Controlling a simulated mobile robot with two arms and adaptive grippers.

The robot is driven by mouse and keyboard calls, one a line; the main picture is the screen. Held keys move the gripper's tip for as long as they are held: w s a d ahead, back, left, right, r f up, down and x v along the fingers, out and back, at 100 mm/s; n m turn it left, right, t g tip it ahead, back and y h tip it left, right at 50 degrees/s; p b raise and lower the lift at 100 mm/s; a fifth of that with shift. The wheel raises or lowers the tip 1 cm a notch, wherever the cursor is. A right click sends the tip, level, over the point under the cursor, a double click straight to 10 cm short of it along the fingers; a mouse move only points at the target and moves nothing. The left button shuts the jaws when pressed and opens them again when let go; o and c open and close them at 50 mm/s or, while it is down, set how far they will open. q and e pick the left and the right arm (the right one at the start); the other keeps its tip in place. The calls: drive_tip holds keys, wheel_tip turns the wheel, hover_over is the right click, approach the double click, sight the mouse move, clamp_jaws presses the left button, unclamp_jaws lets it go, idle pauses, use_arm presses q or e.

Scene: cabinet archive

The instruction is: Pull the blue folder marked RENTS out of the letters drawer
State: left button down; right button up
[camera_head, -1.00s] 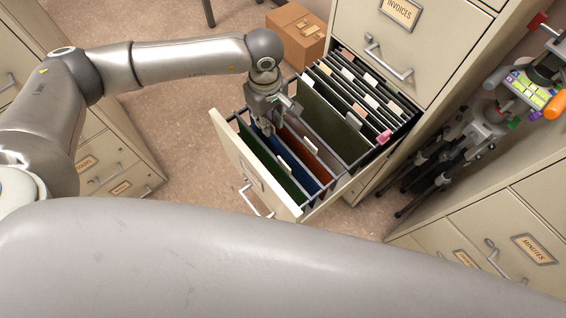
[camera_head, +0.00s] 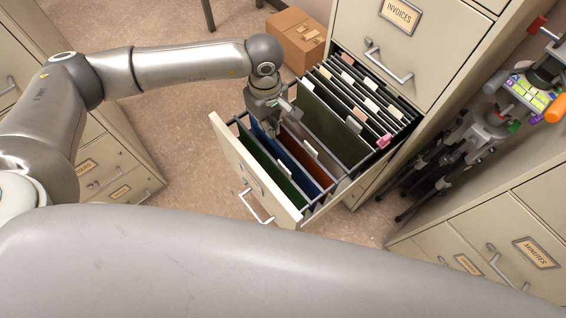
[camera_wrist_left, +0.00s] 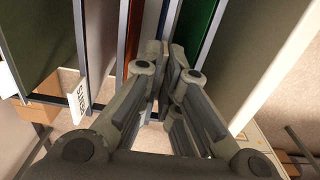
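The pulled-out drawer (camera_head: 238,150) holds hanging folders: green at the front, then the blue folder (camera_head: 301,175), a reddish-brown one, and dark ones behind. My left gripper (camera_head: 270,134) reaches down into the drawer at the left end of the blue folder. In the left wrist view, the fingers (camera_wrist_left: 166,52) are drawn close together with the blue folder's edge (camera_wrist_left: 171,14) between their tips. They look shut on it. The folder still stands in the drawer. The lettering on its tab cannot be read. My right gripper is not in view.
The cabinet's drawer marked INVOICES (camera_head: 399,12) is shut above the open one. A cardboard box (camera_head: 296,36) stands on the floor behind. Cabinets stand left and right, with dark-legged equipment (camera_head: 430,165) at the right. My grey arm link crosses the foreground.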

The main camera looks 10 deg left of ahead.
use_arm(q)
drive_tip(key=shift+r, duration=0.2)
idle(0.4)
drive_tip(key=shift+r, duration=0.6)
wheel_tip(320, 180, up, 14)
drive_tip(key=p, duration=0.6)
idle(0.6)
drive_tip(key=shift+r, duration=0.1)
wheel_tip(320, 180, up, 8)
drive_tip(key=p, duration=0.3)
idle(0.6)
